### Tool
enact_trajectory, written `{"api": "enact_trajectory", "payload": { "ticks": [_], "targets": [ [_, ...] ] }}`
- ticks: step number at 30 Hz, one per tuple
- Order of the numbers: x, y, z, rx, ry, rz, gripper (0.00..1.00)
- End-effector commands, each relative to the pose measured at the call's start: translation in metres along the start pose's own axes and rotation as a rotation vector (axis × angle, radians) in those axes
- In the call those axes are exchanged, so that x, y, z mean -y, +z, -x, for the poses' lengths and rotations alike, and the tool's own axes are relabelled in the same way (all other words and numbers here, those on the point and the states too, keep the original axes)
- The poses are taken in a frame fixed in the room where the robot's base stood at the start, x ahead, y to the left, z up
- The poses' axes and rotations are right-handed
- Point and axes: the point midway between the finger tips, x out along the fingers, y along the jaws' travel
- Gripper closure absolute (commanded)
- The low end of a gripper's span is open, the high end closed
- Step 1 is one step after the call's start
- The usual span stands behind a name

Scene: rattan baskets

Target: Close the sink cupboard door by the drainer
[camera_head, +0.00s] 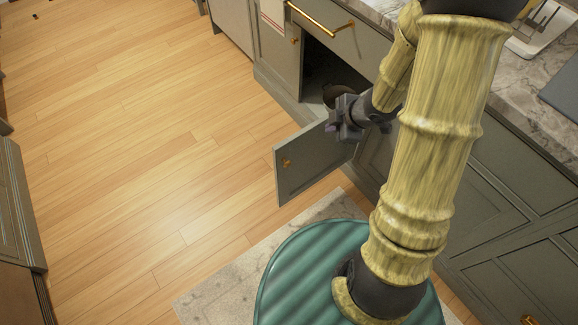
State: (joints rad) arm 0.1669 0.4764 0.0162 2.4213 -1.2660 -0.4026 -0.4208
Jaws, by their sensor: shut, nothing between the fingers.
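The sink cupboard door (305,163) is a grey-green panel with a small brass knob. It stands swung out from the cabinet front, over the wood floor. The cupboard opening (322,78) behind it is dark, with a roundish brown item (335,94) partly visible inside. My gripper (338,127) is shut and empty. It is at the upper edge of the open door, near its hinge side. I cannot tell whether it touches the door. My arm hides part of the cabinet front to the right.
A brass-handled drawer (325,22) is above the opening. A marble counter (503,95) runs along the right, with a white rack (536,38) on it. Open wood floor (150,150) lies to the left. A pale rug (225,290) lies below.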

Motion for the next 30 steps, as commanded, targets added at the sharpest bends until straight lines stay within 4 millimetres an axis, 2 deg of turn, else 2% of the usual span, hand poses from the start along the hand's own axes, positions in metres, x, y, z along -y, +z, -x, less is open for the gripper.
{"api": "enact_trajectory", "payload": {
  "ticks": [1, 3, 6, 10, 22, 26, 30],
  "targets": [
    [0.019, 0.005, -0.032, -0.057, -0.032, 0.078, 1.00],
    [0.035, 0.003, -0.053, -0.143, -0.068, 0.188, 1.00],
    [0.054, -0.002, -0.070, -0.242, -0.106, 0.304, 1.00],
    [0.066, -0.005, -0.076, -0.307, -0.130, 0.373, 1.00],
    [0.067, -0.007, -0.077, -0.312, -0.133, 0.379, 1.00],
    [0.069, -0.010, -0.089, -0.313, -0.134, 0.379, 1.00],
    [0.074, -0.015, -0.110, -0.312, -0.135, 0.379, 1.00]
  ]
}}
